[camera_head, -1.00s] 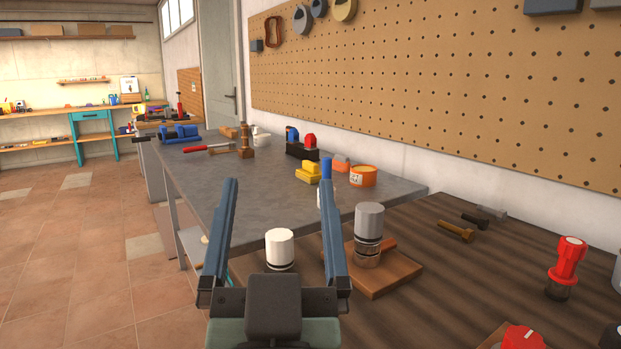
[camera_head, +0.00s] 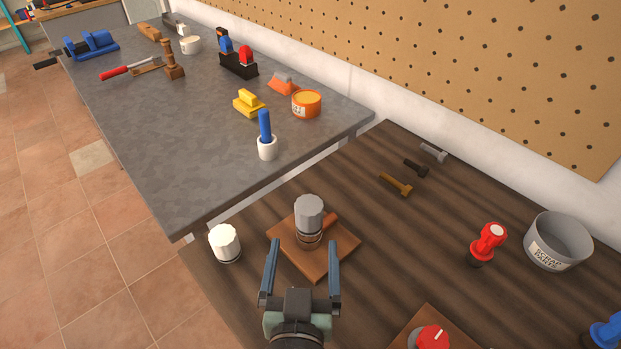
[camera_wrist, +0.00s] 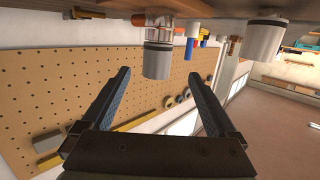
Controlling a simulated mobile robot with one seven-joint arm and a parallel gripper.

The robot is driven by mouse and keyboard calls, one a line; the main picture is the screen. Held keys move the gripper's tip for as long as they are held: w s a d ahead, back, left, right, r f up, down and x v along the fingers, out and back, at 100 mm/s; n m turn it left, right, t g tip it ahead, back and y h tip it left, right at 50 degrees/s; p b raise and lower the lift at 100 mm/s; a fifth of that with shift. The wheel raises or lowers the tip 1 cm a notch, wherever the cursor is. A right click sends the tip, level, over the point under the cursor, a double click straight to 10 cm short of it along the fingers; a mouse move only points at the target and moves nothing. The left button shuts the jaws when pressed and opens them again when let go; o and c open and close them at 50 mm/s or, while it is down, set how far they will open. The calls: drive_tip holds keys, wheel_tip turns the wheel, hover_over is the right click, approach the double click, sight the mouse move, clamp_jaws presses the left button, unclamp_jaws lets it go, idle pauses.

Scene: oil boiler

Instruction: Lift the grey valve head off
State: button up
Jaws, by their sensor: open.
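The grey valve head (camera_head: 309,213) is an upright cylinder on a metallic valve body on a square brown wooden board (camera_head: 340,244). In the wrist view, where the scene appears upside down, the grey valve head (camera_wrist: 158,62) lies between my finger outlines, beyond the tips. My gripper (camera_head: 303,246) is open and empty, on the near side of the valve, its fingers pointing towards it. My gripper also shows in the wrist view (camera_wrist: 159,74). I see no contact with the head.
A white-capped cylinder (camera_head: 225,241) stands left of the board. A red-topped valve (camera_head: 487,243) and a grey scrap pot (camera_head: 557,242) stand right. Another red knob (camera_head: 431,338) is at the near edge. Bolts (camera_head: 396,183) lie behind. The wood between board and red valve is clear.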

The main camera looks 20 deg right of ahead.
sight(310, 203)
drive_tip(key=shift+w+d+r, duration=0.15)
drive_tip(key=shift+w+r, duration=0.05)
drive_tip(key=shift+w, duration=0.05)
drive_tip(key=p+x, duration=0.2)
drive_tip(key=x, duration=0.9)
drive_tip(key=shift+d+f, duration=0.1)
drive_tip(key=shift+d, duration=0.1)
clamp_jaws()
